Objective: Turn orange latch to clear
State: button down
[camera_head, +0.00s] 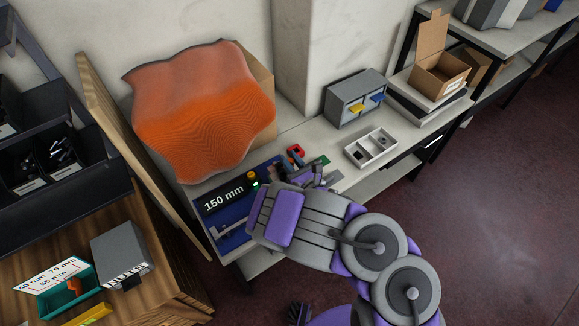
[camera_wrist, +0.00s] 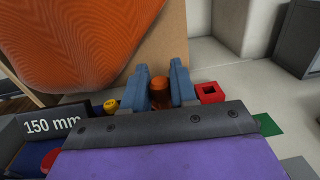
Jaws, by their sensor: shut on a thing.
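The orange latch (camera_wrist: 159,88) shows in the wrist view as a small upright orange piece with a rounded top. It sits between the two blue-grey fingers of my gripper (camera_wrist: 160,90), which are shut on it. The latch's lower part is hidden by my wrist housing. In the head view my gripper (camera_head: 314,175) is low over the grid table's right part, and I cannot make out the latch there. The table has a dark blue panel (camera_head: 234,213) with a "150 mm" label (camera_head: 224,198).
A wavy orange sheet (camera_head: 200,115) leans behind the panel, close to my fingers. A red square block (camera_wrist: 210,92) is just right of them, with a yellow knob (camera_wrist: 110,106) to the left. A white divided tray (camera_head: 371,148) and grey drawer box (camera_head: 354,97) stand further right.

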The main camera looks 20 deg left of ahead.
jog(key=shift+w+n+g+y+b, duration=0.15)
jog(key=shift+n+g+y+b, duration=0.15)
jog(key=shift+b, duration=0.2)
jog(key=c, duration=1)
grip_release()
jog(key=shift+c, duration=0.2)
